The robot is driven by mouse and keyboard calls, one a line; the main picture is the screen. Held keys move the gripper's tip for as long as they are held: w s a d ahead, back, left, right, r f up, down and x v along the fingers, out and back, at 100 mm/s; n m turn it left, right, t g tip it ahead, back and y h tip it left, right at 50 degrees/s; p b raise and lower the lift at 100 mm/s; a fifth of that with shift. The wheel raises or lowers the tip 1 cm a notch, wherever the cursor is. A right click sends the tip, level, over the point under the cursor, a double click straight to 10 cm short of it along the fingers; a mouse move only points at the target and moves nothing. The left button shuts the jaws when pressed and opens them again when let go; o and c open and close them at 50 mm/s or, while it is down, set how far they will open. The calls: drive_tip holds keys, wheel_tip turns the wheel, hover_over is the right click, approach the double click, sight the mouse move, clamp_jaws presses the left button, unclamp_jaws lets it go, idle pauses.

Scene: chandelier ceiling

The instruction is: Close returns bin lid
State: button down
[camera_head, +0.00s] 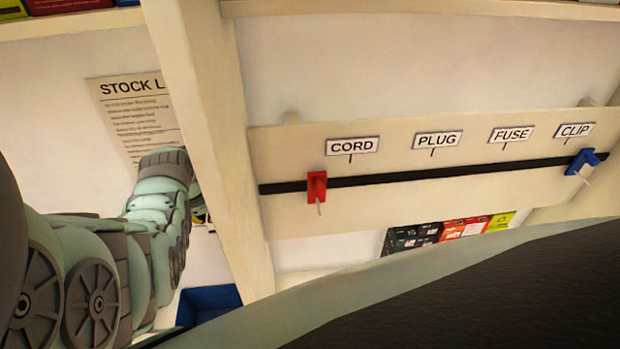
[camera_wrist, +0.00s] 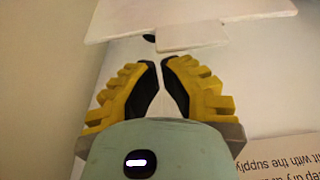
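My gripper (camera_wrist: 159,62) shows in the wrist view with yellow ribbed fingers and black pads. The fingertips are nearly together with only a sliver between them, and nothing is held. A pale flat panel with a short tab (camera_wrist: 192,36) lies just beyond the fingertips; I cannot tell if it is the returns bin lid. In the head view, my arm hides most of the gripper. A blue box-like thing (camera_head: 212,299) shows low behind the wooden post, partly hidden; I cannot tell if it is the returns bin.
A wooden post (camera_head: 222,150) stands right of my arm. A rail board (camera_head: 420,200) carries CORD, PLUG, FUSE and CLIP labels, a red slider (camera_head: 317,187) and a blue slider (camera_head: 585,166). A stock list (camera_head: 135,112) hangs on the wall. Coloured boxes (camera_head: 450,231) sit below the board.

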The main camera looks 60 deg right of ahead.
drive_tip(key=shift+p+x, duration=0.35)
drive_tip(key=shift+x, duration=0.55)
